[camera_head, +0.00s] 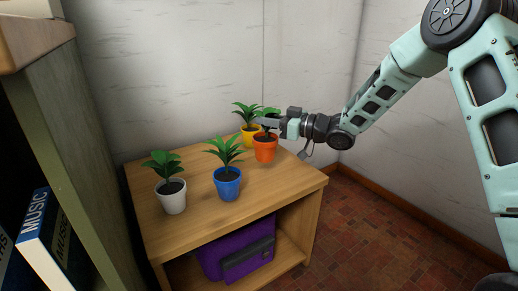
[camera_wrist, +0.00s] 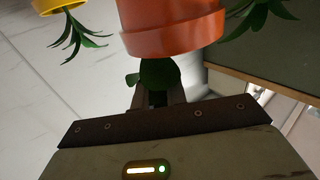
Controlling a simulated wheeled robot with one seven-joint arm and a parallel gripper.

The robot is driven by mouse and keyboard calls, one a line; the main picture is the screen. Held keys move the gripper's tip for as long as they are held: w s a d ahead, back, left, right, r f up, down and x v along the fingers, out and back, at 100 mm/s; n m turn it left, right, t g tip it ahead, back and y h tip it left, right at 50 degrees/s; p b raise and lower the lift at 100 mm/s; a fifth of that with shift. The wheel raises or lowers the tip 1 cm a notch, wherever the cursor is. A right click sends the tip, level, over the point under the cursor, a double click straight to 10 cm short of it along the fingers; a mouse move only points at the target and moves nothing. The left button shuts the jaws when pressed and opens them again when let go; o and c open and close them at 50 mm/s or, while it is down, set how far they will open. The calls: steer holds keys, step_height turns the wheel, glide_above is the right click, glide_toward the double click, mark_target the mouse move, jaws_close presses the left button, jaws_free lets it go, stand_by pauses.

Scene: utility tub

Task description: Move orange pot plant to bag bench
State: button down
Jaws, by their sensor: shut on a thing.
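The orange pot plant (camera_head: 265,151) is upright at the back right of the wooden bench (camera_head: 200,228), which has a purple bag (camera_head: 238,252) on its lower shelf. I cannot tell whether the pot touches the top or is just above it. My gripper (camera_head: 274,124) reaches in from the right and is shut on the plant just above the rim. In the wrist view the orange pot (camera_wrist: 172,30) appears upside down beyond my gripper (camera_wrist: 159,92), with dark green leaves between the fingers. Part of its foliage is hidden by the gripper.
A yellow pot plant (camera_head: 250,135) stands close behind the orange one. A blue pot plant (camera_head: 227,184) and a white pot plant (camera_head: 171,197) stand to the left. A bookshelf (camera_head: 75,165) is at the left, walls behind. The bench top's front right is clear.

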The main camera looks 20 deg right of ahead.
mark_target(267, 134)
steer(key=shift+f+b, duration=1.3)
steer(key=shift+f, duration=1.35)
steer(key=shift+f, duration=0.1)
steer(key=c, duration=1.4)
jaws_free()
steer(key=shift+c, duration=0.2)
